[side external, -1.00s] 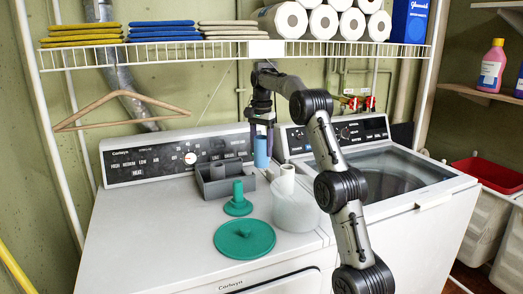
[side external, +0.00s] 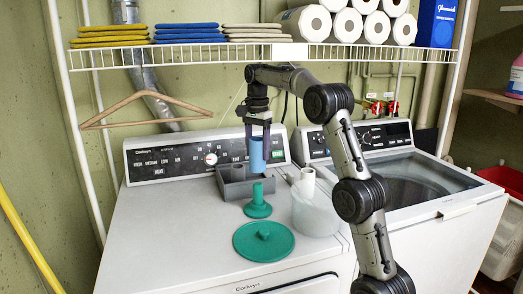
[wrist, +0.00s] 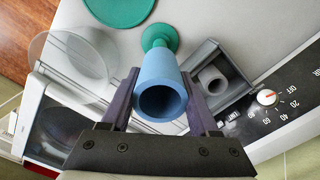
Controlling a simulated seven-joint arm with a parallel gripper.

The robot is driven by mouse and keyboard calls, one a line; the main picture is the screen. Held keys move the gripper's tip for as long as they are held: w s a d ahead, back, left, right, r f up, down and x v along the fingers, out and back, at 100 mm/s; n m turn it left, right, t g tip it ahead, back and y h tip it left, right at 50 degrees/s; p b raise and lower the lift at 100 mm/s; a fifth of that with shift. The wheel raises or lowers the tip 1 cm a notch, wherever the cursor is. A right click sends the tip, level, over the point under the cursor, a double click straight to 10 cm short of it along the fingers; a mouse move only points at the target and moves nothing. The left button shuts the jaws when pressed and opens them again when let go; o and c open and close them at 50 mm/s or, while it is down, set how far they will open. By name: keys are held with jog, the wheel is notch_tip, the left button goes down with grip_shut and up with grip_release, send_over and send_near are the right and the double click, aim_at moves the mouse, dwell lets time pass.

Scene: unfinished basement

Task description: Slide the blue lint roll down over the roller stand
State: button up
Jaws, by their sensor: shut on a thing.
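My gripper (side external: 257,150) is shut on the blue lint roll (side external: 257,158) and holds it upright. In the wrist view the roll (wrist: 158,70) sits between both fingers, its open end facing the camera. The green roller stand (side external: 258,207), a round base with an upright post, stands on the white machine top. In the side view the roll appears above the post, with a small gap between them. In the wrist view the stand (wrist: 158,36) shows just past the roll's far end, partly hidden by it. I cannot tell if they are exactly in line.
A grey open box (side external: 232,191) is behind the stand, with a grey roll (wrist: 212,82) inside. A clear tub (side external: 315,217) with a white tube stands at right. A green disc (side external: 263,247) lies in front. A wire shelf (side external: 250,57) hangs above the arm.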

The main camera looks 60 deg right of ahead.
aim_at(258, 184)
jog(key=shift+f, duration=0.1)
jog(key=shift+f, duration=5.7)
jog(key=shift+f, duration=0.1)
jog(key=o, duration=1.4)
